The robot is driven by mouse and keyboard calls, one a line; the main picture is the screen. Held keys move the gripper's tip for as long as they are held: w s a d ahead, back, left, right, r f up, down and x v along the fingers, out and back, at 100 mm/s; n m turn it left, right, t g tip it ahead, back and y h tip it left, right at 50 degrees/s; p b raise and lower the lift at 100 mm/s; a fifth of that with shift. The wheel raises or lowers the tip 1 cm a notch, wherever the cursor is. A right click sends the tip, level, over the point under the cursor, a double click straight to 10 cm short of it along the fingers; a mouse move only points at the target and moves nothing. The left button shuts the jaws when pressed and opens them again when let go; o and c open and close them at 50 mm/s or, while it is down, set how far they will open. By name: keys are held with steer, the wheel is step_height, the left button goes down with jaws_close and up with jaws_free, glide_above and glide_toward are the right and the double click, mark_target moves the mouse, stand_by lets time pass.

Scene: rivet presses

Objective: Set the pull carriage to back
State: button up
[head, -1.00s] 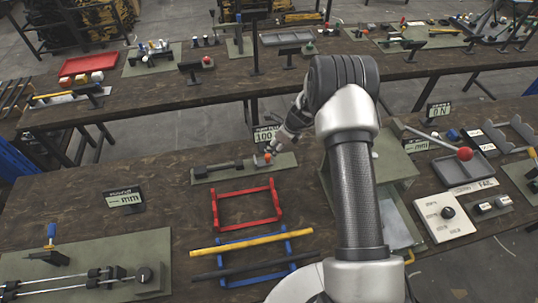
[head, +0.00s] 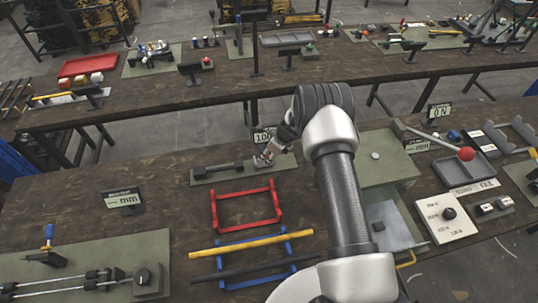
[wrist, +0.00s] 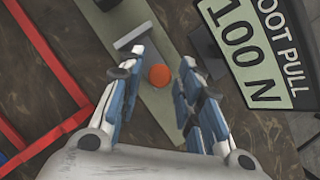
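The pull fixture is a narrow grey-green base plate (head: 205,179) with a dark bar-like body (head: 217,169) along it, lying on the near bench. In the wrist view its plate (wrist: 160,128) runs diagonally, with a light grey crosspiece (wrist: 138,35) and a round orange-red knob (wrist: 159,76). My gripper (wrist: 162,62) is open, its blue-and-grey fingers on either side of the knob, with gaps visible. In the head view my gripper (head: 266,157) is at the plate's right end and hides the knob. Contact and exact height cannot be told.
A display reading "100 N" (wrist: 245,50) stands close on the right in the wrist view; it also shows behind my gripper in the head view (head: 262,136). A red frame (head: 246,193) lies in front of the plate. A grey-green box (head: 385,160) stands right of my arm.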

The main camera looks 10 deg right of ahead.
mark_target(259, 165)
jaws_close()
stand_by(0.4)
steer(key=a, duration=0.4)
steer(key=shift+a, duration=0.25)
steer(key=shift+d, duration=0.1)
steer(key=shift+o, duration=0.9)
jaws_free()
steer(key=shift+a, duration=0.2)
steer(key=shift+o, duration=0.5)
steer(key=shift+d, duration=0.1)
